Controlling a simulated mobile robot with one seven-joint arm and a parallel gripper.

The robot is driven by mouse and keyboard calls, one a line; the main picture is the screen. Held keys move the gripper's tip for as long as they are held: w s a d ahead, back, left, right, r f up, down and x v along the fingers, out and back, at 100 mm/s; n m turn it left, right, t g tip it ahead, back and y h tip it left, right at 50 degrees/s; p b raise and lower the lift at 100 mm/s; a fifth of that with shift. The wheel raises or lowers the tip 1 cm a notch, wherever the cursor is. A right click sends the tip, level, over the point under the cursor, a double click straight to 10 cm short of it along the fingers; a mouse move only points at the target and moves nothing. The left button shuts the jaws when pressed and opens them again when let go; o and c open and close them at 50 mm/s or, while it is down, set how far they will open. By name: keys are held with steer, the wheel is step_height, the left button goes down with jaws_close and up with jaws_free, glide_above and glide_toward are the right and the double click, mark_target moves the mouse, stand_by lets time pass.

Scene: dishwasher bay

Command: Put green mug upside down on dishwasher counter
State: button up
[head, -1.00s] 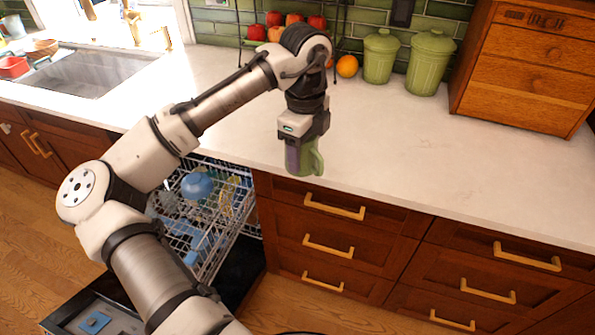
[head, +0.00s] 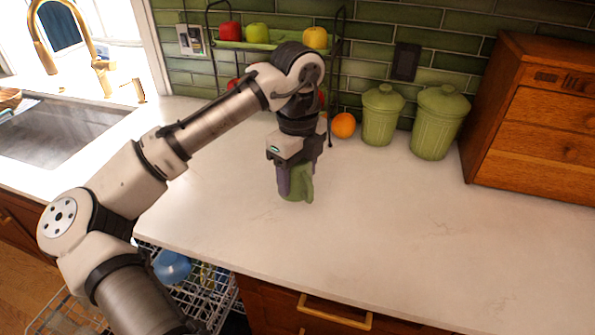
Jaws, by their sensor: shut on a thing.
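The green mug (head: 301,183) is in the middle of the head view, over the white counter (head: 400,225). My gripper (head: 294,184) points down and is shut on the mug, with its fingers around the mug's side. The mug's handle shows on the right side. The mug's far side and top are hidden by the gripper, so I cannot tell which way its opening faces. I also cannot tell whether its lower end touches the counter.
Behind the mug are a fruit rack (head: 257,33), an orange (head: 343,125) and two green canisters (head: 382,115). A wooden drawer box (head: 540,120) stands at right. The sink (head: 60,130) is at left. The open dishwasher rack (head: 205,300) is below. The counter's middle and right are clear.

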steer(key=shift+f+b, duration=4.8)
steer(key=shift+f, duration=2.5)
steer(key=shift+f, duration=0.6)
steer(key=o, duration=1.1)
steer(key=shift+c, duration=0.2)
steer(key=shift+r, duration=0.1)
